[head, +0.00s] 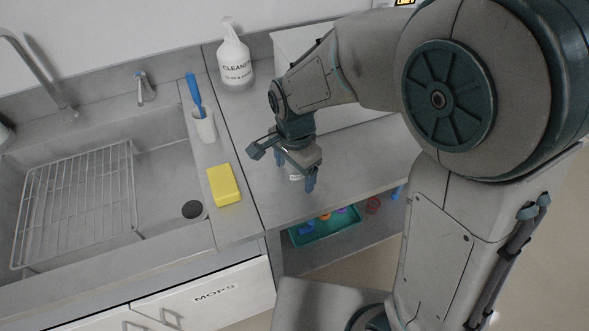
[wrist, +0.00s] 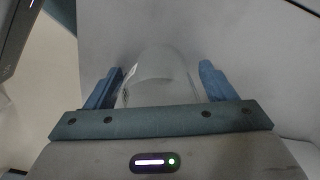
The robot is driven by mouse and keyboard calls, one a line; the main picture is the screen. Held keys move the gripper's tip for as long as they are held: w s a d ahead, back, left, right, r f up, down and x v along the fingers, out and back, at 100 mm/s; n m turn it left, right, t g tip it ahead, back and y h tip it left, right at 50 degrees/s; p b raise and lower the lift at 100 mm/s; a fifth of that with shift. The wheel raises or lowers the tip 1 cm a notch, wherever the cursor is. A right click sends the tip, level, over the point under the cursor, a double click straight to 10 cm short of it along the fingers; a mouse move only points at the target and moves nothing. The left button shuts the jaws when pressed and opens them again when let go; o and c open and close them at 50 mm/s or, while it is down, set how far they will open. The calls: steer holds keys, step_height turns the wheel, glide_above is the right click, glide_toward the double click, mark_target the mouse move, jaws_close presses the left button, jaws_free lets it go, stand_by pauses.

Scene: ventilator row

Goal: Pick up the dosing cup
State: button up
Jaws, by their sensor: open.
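The dosing cup (wrist: 160,88) is a clear, see-through cup. In the wrist view it stands between the two blue fingers of my gripper (wrist: 162,74), with a gap visible on each side. Its lower part is hidden behind the gripper's body. In the head view my gripper (head: 296,172) is open and points down over the grey counter right of the sink. Only a small pale bit of the cup (head: 295,178) shows there between the fingers.
A cleaner bottle (head: 236,62), a white holder (head: 204,127) with a blue-handled brush (head: 194,90) and a yellow sponge (head: 224,184) stand left of my gripper. The sink (head: 165,150) is farther left. A teal tray (head: 325,229) sits on a shelf below the counter.

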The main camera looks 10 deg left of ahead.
steer(key=c, duration=1.1)
steer(key=shift+o, duration=0.2)
steer(key=shift+r, duration=0.2)
steer(key=shift+r, duration=0.25)
step_height(320, 180, up, 4)
steer(key=shift+w+d+f, duration=0.1)
steer(key=shift+d+f, duration=0.05)
steer(key=w+d+r, duration=0.5)
steer(key=d+r, duration=0.1)
steer(key=d, duration=0.4)
steer(key=shift+w+r, duration=0.2)
steer(key=shift+r, duration=0.05)
